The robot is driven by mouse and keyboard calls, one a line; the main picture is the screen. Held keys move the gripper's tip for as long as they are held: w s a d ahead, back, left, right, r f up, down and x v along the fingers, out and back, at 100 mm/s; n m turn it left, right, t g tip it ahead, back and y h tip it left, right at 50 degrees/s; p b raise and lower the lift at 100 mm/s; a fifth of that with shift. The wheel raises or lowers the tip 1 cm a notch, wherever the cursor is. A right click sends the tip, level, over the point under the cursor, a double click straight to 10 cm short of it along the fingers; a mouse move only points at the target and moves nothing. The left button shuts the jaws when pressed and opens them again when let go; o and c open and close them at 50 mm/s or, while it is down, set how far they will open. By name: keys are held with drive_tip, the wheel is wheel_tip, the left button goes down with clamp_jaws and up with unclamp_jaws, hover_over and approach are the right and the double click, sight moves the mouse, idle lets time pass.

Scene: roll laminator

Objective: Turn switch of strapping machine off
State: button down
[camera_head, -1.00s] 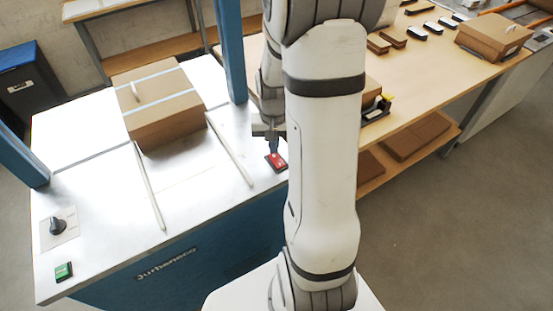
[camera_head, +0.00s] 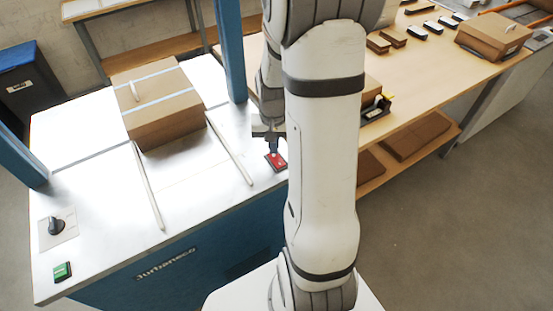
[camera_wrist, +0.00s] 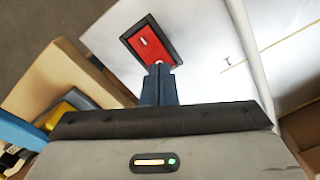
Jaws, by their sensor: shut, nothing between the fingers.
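The strapping machine (camera_head: 185,180) has a white top with a blue front. A red rocker switch (camera_head: 276,161) in a black frame sits at its right front corner; it also shows in the wrist view (camera_wrist: 138,42). My gripper (camera_head: 272,148) is shut and empty, pointing down at the red switch. In the wrist view the closed fingertips (camera_wrist: 159,68) are at the near edge of the switch, overlapping its frame; I cannot tell whether they touch it. A green switch (camera_head: 63,271) and a black knob (camera_head: 56,226) are at the machine's left front.
A strapped cardboard box (camera_head: 158,105) lies on the machine top between two rails. A blue post (camera_head: 231,50) rises close to my arm. A wooden table (camera_head: 440,60) with boxes and tape dispenser (camera_head: 377,106) stands right.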

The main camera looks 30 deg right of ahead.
drive_tip(key=shift+f+b, duration=0.5)
drive_tip(key=shift+f, duration=0.2)
drive_tip(key=shift+r, duration=0.15)
drive_tip(key=shift+r+p, duration=2.6)
drive_tip(key=shift+r, duration=0.85)
drive_tip(key=s+a+r+n+t, duration=0.3)
drive_tip(key=s+a+r+n, duration=0.2)
drive_tip(key=s+a+r, duration=0.7)
wheel_tip(320, 180, up, 3)
drive_tip(key=shift+s+a+r+n, duration=0.15)
drive_tip(key=shift+s+a+n, duration=0.05)
drive_tip(key=shift+s+n, duration=0.15)
